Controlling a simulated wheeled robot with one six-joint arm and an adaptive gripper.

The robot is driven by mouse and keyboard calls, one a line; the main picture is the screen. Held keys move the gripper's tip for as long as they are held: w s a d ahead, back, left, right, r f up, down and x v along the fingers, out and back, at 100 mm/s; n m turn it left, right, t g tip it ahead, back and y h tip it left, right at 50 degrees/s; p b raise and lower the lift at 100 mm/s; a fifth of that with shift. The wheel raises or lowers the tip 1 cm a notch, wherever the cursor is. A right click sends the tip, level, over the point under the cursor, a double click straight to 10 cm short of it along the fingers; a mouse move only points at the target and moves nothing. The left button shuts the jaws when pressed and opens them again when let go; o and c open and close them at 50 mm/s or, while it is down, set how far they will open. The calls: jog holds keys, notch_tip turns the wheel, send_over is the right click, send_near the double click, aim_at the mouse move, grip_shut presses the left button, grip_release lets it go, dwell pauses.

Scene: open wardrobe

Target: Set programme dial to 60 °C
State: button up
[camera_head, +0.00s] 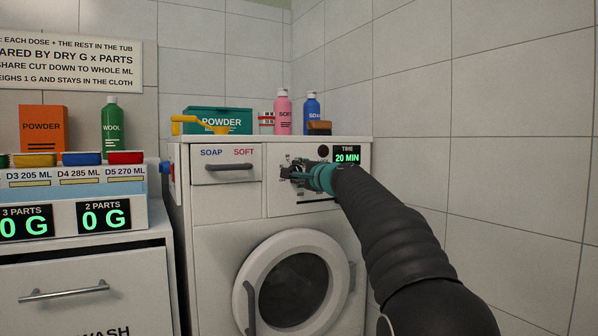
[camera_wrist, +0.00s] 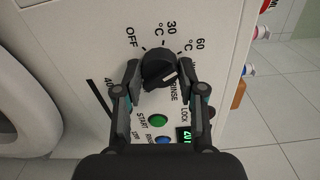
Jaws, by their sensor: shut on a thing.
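The black programme dial (camera_wrist: 157,66) is on the washing machine's white front panel, with OFF, 30 °C, 60 °C, RINSE and partly covered labels around it. My gripper (camera_wrist: 160,73) has one finger on each side of the dial and is shut on it. In the head view my gripper (camera_head: 302,173) reaches the panel and hides most of the dial.
A green START button (camera_wrist: 157,120) and a blue button (camera_wrist: 163,141) sit below the dial. The time display (camera_head: 347,157) reads 20 MIN. The soap drawer (camera_head: 226,163) and round door (camera_head: 290,287) are shut. Bottles and a powder box (camera_head: 217,119) stand on top.

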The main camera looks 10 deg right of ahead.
jog(key=shift+m, duration=0.5)
jog(key=o, duration=1.1)
jog(key=shift+o, duration=0.2)
jog(key=v, duration=1.2)
